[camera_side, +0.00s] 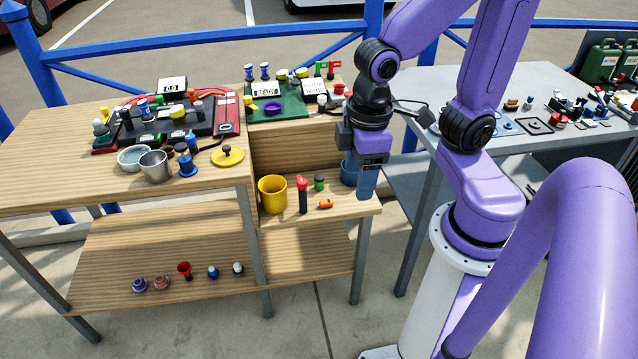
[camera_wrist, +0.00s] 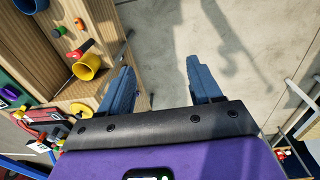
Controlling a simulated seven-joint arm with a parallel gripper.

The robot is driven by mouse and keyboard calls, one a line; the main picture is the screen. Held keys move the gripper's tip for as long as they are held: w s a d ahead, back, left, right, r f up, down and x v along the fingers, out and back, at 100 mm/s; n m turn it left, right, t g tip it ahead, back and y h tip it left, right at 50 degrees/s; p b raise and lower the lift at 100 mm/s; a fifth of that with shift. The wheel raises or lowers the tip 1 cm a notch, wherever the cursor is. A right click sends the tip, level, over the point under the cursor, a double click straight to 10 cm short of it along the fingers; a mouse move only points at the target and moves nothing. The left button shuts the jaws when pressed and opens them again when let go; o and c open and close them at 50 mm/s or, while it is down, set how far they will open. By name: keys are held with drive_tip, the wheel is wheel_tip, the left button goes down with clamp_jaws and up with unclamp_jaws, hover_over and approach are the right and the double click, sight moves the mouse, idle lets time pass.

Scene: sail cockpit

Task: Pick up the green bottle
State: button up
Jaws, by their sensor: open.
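A small green bottle (camera_side: 319,183) with a darker top stands upright on the low wooden shelf, between a red-and-black bottle and the box's back wall. A small green item at the upper left of the wrist view (camera_wrist: 58,31) looks like the same bottle. My gripper (camera_side: 366,185) points down at the right end of that shelf, to the right of the bottle and apart from it. In the wrist view, its two blue fingers (camera_wrist: 160,75) are spread with nothing between them, over the concrete floor.
Near the bottle are a yellow cup (camera_side: 272,194), the red-and-black bottle (camera_side: 302,196), an orange piece (camera_side: 326,204) and a blue cup (camera_side: 349,172) partly behind my gripper. The wooden bench (camera_side: 50,160) rises at left. A grey table (camera_side: 480,150) stands right.

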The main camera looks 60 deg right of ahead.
drive_tip(key=w+d+f+m+h, duration=0.1)
drive_tip(key=w+d+f+m, duration=0.15)
drive_tip(key=w+m, duration=0.75)
drive_tip(key=m+h, duration=0.2)
drive_tip(key=m, duration=1.5)
hover_over(318, 177)
drive_tip(key=a, duration=0.4)
wheel_tip(318, 177, down, 18)
drive_tip(key=shift+g, duration=0.3)
drive_tip(key=x, duration=1.6)
drive_tip(key=shift+d+f, duration=0.2)
drive_tip(key=shift+f, duration=0.15)
drive_tip(key=c, duration=1.1)
